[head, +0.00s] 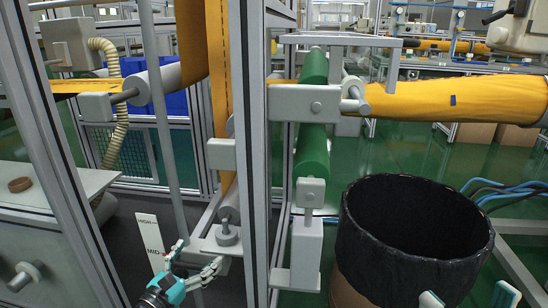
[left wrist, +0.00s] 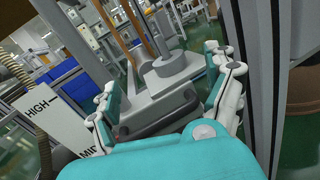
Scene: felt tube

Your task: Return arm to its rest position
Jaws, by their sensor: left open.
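My left gripper (head: 199,255) is low in the head view, left of the grey upright post. Its teal and white fingers are apart and empty. In the left wrist view (left wrist: 162,85) they spread on either side of a grey bracket (left wrist: 160,100) with a round grey knob (left wrist: 172,66). I cannot tell whether they touch it. The bracket also shows in the head view (head: 205,246), just above the gripper. Two teal and white fingertips of my right gripper (head: 468,297) show apart at the lower right edge; the rest is out of view.
A grey post (head: 246,150) stands right beside my left gripper. A white HIGH/MID sign (head: 150,240) is on its left. A black-lined bin (head: 412,245) stands at the right. Orange felt (head: 450,100) runs over rollers, one of them green (head: 312,160).

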